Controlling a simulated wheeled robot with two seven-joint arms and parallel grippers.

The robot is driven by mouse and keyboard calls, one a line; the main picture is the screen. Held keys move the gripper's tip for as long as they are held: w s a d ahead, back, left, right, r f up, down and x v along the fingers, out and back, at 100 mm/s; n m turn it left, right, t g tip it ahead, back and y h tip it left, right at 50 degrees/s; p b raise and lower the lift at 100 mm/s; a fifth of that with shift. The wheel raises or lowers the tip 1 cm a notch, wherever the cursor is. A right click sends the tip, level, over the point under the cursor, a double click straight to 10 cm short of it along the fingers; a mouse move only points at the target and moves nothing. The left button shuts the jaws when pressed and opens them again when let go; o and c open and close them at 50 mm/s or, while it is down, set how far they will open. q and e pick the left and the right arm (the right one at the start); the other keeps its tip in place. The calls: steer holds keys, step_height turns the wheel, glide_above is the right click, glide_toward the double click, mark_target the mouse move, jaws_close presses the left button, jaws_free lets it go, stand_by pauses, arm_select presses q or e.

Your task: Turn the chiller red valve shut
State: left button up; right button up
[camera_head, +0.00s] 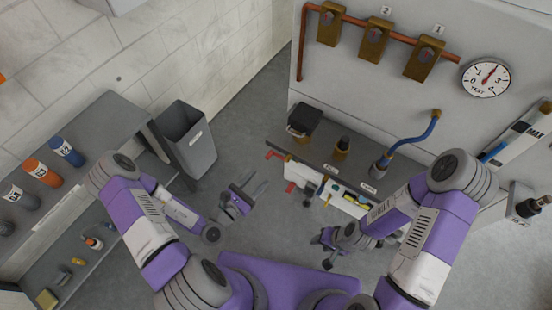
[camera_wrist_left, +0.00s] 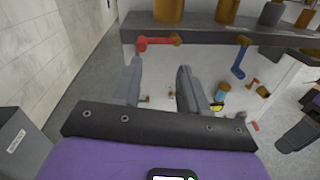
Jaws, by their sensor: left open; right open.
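A red valve handle (camera_head: 275,155) sticks out at the left end below the grey shelf front in the head view. In the left wrist view the red valve (camera_wrist_left: 157,42) lies straight ahead, its bar roughly horizontal, with a brass end at its right. My left gripper (camera_head: 257,184) is open and empty, below and left of the valve in the head view. In the left wrist view its fingers (camera_wrist_left: 159,68) point toward the valve, apart from it. My right gripper (camera_head: 322,250) is open, low in front of the bench, away from the valve; its fingers are partly hard to make out.
A second red part (camera_head: 290,187) sits lower on the white panel. A blue valve handle (camera_wrist_left: 240,58) hangs right of the red one. A grey bin (camera_head: 190,140) stands at left by a shelf with labelled bottles (camera_head: 67,150). The floor between is clear.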

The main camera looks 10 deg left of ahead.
arm_select(q)
steer(key=w+d+n+y+b, duration=0.1)
steer(key=w, duration=0.7)
steer(key=shift+t+y, duration=0.4)
jaws_close()
